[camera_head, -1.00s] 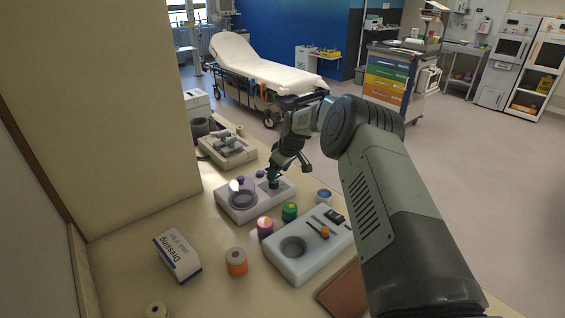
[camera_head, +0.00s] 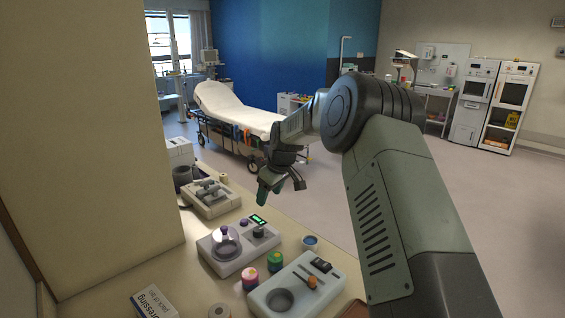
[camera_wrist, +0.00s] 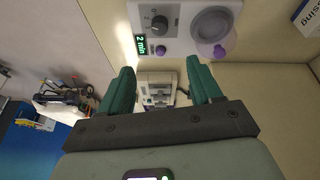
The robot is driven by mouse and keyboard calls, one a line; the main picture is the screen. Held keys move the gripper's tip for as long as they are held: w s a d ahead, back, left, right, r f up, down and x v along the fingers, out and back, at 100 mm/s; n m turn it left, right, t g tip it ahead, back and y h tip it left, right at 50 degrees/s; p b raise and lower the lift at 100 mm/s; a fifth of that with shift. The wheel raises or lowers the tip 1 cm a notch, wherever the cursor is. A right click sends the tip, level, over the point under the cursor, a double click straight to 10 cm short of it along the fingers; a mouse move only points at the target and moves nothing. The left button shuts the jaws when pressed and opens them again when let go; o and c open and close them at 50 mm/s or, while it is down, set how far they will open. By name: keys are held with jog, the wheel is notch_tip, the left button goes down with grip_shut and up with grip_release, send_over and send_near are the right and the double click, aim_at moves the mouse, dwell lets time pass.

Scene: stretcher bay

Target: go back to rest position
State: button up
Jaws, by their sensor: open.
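My gripper (camera_head: 280,192) hangs in the air above and behind the counter, clear of everything on it. In the wrist view its two green fingers (camera_wrist: 158,72) stand apart with nothing held between them. Below it is a white device (camera_head: 229,260) with a clear dome, purple knobs and a dark dial. Its small display (camera_head: 258,219) glows green. The device also shows at the top of the wrist view (camera_wrist: 178,42), with its dial and lit display facing the camera; the fingers do not touch it.
A second pale device (camera_head: 325,285) with a round well stands in front, beside a pink jar (camera_head: 250,278), a green jar (camera_head: 275,260) and a blue-rimmed cup (camera_head: 310,242). A beige device (camera_head: 213,203) sits farther back. Open floor lies beyond the counter, before the bed (camera_head: 240,115).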

jog(key=s+d+r+m+t+h, duration=0.15)
jog(key=s+d+r, duration=0.25)
jog(key=s+r, duration=0.6)
jog(key=s+d+r+m+h, duration=0.1)
jog(key=s+d+r+m, duration=0.1)
jog(key=s+d+r, duration=0.55)
jog(key=s+d+r+m, duration=0.1)
jog(key=s+m, duration=0.1)
jog(key=s, duration=0.7)
jog(key=s+d+r+m, duration=0.1)
jog(key=s+d+m, duration=0.1)
jog(key=s, duration=0.7)
jog(key=s+d+r+m+t, duration=0.1)
jog(key=s+d+m, duration=0.1)
jog(key=s, duration=0.7)
jog(key=shift+s+d+r+m, duration=0.2)
jog(key=shift+s+r+m, duration=0.2)
jog(key=shift+m, duration=0.05)
jog(key=shift+c, duration=0.3)
